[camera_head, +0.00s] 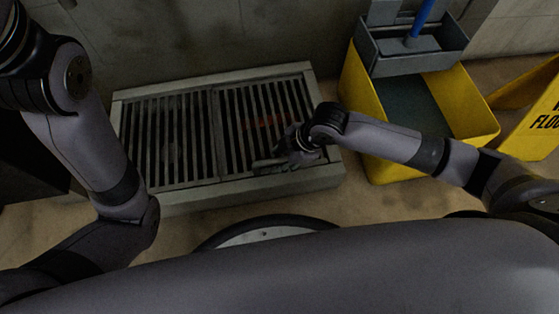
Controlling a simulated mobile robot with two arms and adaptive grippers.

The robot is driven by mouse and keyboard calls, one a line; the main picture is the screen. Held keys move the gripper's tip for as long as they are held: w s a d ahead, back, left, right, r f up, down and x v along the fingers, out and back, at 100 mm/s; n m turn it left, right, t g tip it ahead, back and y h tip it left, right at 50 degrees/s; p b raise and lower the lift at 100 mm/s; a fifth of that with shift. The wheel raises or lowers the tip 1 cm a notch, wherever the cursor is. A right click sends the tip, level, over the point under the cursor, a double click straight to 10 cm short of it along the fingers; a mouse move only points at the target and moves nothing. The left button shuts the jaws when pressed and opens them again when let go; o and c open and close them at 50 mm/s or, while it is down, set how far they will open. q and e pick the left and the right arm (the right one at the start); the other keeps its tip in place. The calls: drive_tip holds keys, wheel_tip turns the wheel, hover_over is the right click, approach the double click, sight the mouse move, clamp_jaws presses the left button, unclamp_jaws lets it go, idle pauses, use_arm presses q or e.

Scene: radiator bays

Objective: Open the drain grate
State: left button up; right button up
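The drain grate (172,147) is a panel of dark slats in a raised pale concrete frame (220,84) on the floor against the wall. It has two slatted halves side by side and lies flat. A reddish patch shows on or under the right half (262,110). My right gripper (268,164) is low over the front edge of the right half, near the frame's front rim. Its fingers are small and dark, and I cannot tell whether they touch the grate or hold anything. My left arm comes down at the left, and its gripper does not show.
A yellow mop bucket (457,97) with a grey wringer (412,48) and a blue handle (421,17) stands right of the grate. A yellow floor sign (537,118) is at the far right. The wall closes off the back.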

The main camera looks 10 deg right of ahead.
drive_tip(key=shift+a+f, duration=0.15)
drive_tip(key=shift+f, duration=0.25)
clamp_jaws()
idle(0.4)
